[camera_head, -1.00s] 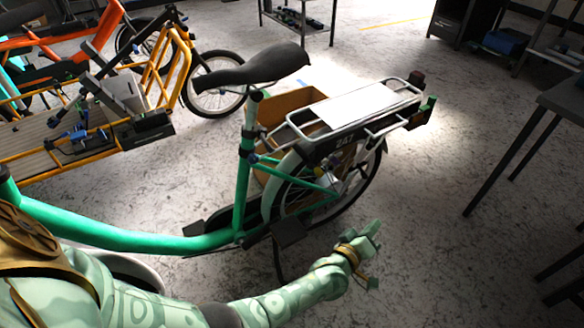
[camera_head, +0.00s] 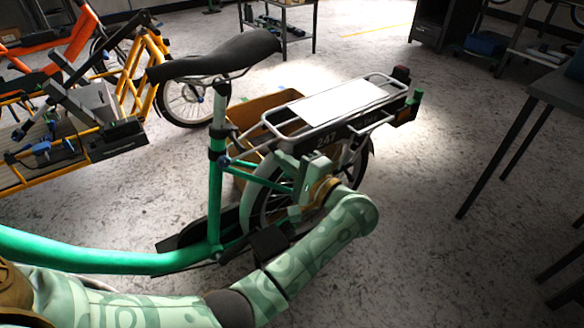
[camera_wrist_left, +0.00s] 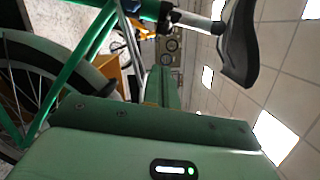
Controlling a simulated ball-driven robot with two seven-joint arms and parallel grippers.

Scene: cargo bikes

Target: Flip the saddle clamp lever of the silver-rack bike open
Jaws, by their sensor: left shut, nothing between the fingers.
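The silver-rack bike has a green frame (camera_head: 212,195), a black saddle (camera_head: 225,57) and a silver rear rack (camera_head: 340,103) marked 247. The dark saddle clamp collar (camera_head: 217,143) sits on the seat tube below the silver post, with a small blue part (camera_head: 224,161) beside it. The lever's exact position is too small to tell. In the left wrist view the collar (camera_wrist_left: 165,18) is at the top, beyond the fingers. My left gripper (camera_head: 291,166) is shut and empty, beside the rack's front end, right of the clamp and apart from it. My right gripper is not in view.
A brown box (camera_head: 262,107) is behind the bike near the rack. A yellow-orange cargo bike (camera_head: 150,75) stands at the left. A dark table (camera_head: 562,100) is at the right. The floor (camera_head: 430,170) between the bike and table is clear.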

